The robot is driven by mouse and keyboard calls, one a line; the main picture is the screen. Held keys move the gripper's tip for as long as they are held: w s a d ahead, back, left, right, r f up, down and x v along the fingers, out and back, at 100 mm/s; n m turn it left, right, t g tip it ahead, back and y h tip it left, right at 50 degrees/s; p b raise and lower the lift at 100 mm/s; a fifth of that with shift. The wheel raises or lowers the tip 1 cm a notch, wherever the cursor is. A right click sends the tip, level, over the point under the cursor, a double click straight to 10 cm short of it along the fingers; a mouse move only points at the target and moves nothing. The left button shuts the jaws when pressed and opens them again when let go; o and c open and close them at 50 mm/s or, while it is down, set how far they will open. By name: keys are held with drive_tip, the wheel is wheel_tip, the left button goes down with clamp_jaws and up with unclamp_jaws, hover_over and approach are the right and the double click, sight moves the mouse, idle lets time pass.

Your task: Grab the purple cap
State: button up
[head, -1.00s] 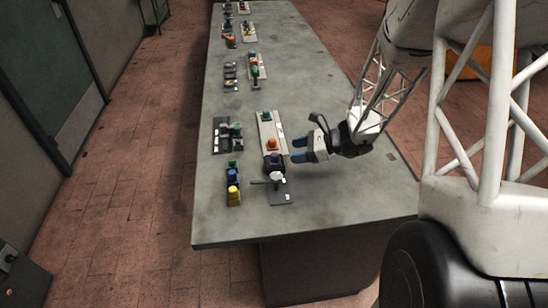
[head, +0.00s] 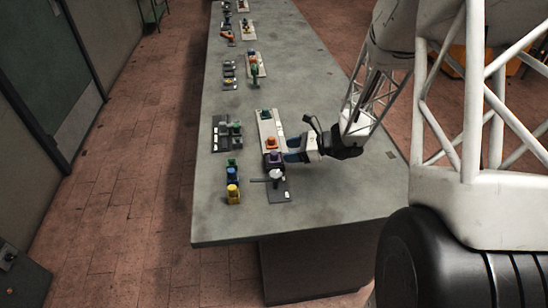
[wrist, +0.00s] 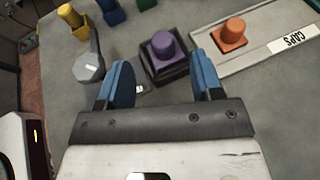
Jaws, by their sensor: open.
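The purple cap (wrist: 163,46) stands upright on a dark square block in the wrist view, just ahead of my fingertips and roughly centred between them. In the head view the purple cap (head: 274,156) sits at the near end of the row of small stations on the table. My gripper (wrist: 160,82) is open and empty, with one blue finger on each side. In the head view my gripper (head: 290,151) reaches in from the right, close beside the cap. I cannot tell whether a finger touches the block.
An orange cap (wrist: 233,32) stands on a pale board labelled CAPS (wrist: 262,50), right of my gripper. A grey lever piece (wrist: 90,66) and a yellow piece (wrist: 70,16) are at the left. The near table end (head: 250,225) is clear.

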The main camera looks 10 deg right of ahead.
sight(277, 153)
drive_tip(key=shift+a+f, duration=0.1)
drive_tip(key=shift+a, duration=0.05)
drive_tip(key=shift+x, duration=2.55)
drive_tip(key=shift+w+f, duration=0.1)
drive_tip(key=c, duration=1)
drive_tip(key=shift+r, duration=5)
drive_tip(key=shift+w, duration=0.15)
